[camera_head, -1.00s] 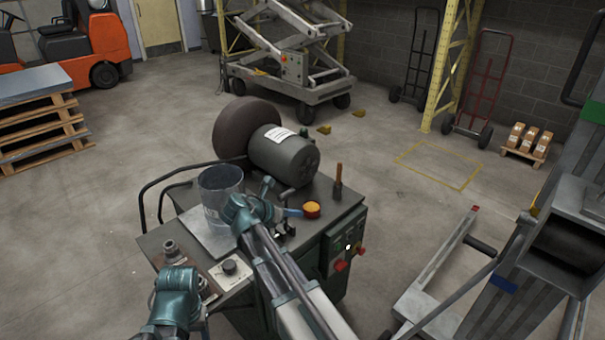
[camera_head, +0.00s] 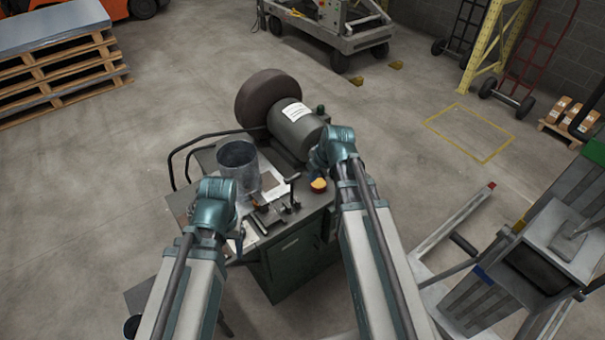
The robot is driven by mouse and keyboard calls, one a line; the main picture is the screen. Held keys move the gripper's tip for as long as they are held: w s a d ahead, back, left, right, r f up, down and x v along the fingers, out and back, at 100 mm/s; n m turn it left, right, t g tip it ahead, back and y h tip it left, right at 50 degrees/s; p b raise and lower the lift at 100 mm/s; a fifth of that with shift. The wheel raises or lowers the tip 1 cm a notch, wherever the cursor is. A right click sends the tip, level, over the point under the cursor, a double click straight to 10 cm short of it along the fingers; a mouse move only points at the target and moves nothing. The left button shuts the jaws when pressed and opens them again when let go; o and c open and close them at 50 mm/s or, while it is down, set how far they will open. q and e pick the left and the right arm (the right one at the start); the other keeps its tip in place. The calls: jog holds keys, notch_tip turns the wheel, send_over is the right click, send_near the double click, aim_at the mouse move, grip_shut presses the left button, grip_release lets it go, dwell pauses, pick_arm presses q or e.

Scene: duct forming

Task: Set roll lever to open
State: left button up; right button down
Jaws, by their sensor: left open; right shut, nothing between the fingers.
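The green machine bench (camera_head: 290,262) stands in front of me with a dark cylindrical drum (camera_head: 296,131) on its back half. A small upright dark lever (camera_head: 291,187) stands near the middle of its top; I cannot tell for sure that it is the roll lever, or its setting. My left gripper (camera_head: 239,238) is open at the bench's left front, below the grey metal cylinder and apart from that lever. My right gripper (camera_head: 317,166) is shut and empty beside the drum, right of and above the lever in the picture. Its fingertips are mostly hidden by its own wrist.
An open grey metal cylinder (camera_head: 238,165) stands on the bench's left. An orange-topped button (camera_head: 318,185) lies close below my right gripper. A bent black rail (camera_head: 185,150) runs along the left edge. A pallet stack (camera_head: 62,75) stands back left.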

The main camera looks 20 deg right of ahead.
jog(key=shift+f, duration=0.1)
jog(key=w+a+f+b, duration=0.2)
jog(key=w+f+b, duration=0.5)
jog(key=f+b, duration=0.2)
jog(key=shift+w+a, duration=0.15)
jog(key=shift+a, duration=0.2)
jog(key=shift+w, duration=0.1)
